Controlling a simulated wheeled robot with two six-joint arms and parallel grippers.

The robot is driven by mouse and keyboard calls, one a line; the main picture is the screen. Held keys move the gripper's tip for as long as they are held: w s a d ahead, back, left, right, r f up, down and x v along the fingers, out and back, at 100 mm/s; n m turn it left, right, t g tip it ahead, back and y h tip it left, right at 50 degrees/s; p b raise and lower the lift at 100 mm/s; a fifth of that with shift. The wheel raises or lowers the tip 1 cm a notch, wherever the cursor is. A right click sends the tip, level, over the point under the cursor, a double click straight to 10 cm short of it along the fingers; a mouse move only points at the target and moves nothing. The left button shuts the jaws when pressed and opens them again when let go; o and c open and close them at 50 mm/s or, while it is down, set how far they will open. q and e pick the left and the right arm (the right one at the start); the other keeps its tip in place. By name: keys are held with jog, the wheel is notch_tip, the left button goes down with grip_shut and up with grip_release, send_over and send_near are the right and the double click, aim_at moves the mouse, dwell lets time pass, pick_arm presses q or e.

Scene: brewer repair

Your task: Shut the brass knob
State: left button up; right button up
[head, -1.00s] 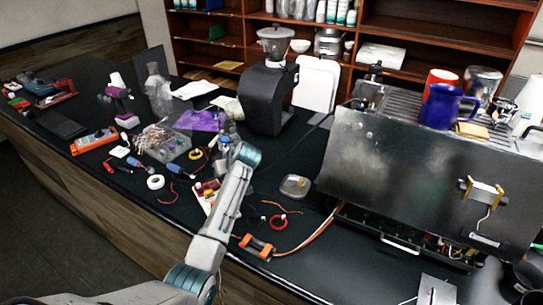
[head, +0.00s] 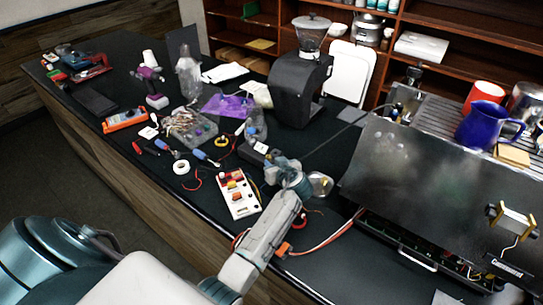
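The brewer (head: 420,185) is a big steel box on the right of the counter, with cups on its top. On its front panel sits a fixture with brass-coloured ends (head: 511,221); I cannot tell whether this is the brass knob, and no other brass knob stands out. My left gripper (head: 258,146) is over the middle of the counter, left of the brewer and well apart from the fixture. Its fingers are small and partly hidden by its own wrist, so I cannot tell whether it is open or shut. My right gripper is not in view.
A black grinder (head: 298,88) stands behind my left gripper. A blue mug (head: 485,127) and a red cup (head: 485,95) stand on the brewer. A white board (head: 238,194), a tape roll (head: 181,167) and a clear parts box (head: 190,130) lie on the counter. Wires run beside the brewer.

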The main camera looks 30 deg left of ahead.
aim_at(269, 159)
pick_arm(q)
jog(key=shift+p+x, duration=0.45)
jog(key=shift+x, duration=1.15)
grip_shut()
jog(key=shift+s+a+f+m+t+h+b, duration=0.15)
jog(key=shift+m+t+h+b, duration=0.15)
jog(key=shift+m+t+b, duration=0.3)
jog(key=shift+a+m+t+h, duration=0.1)
jog(key=shift+m+t+h, duration=0.6)
jog(key=shift+m+h, duration=0.2)
grip_release()
jog(key=shift+s, duration=0.1)
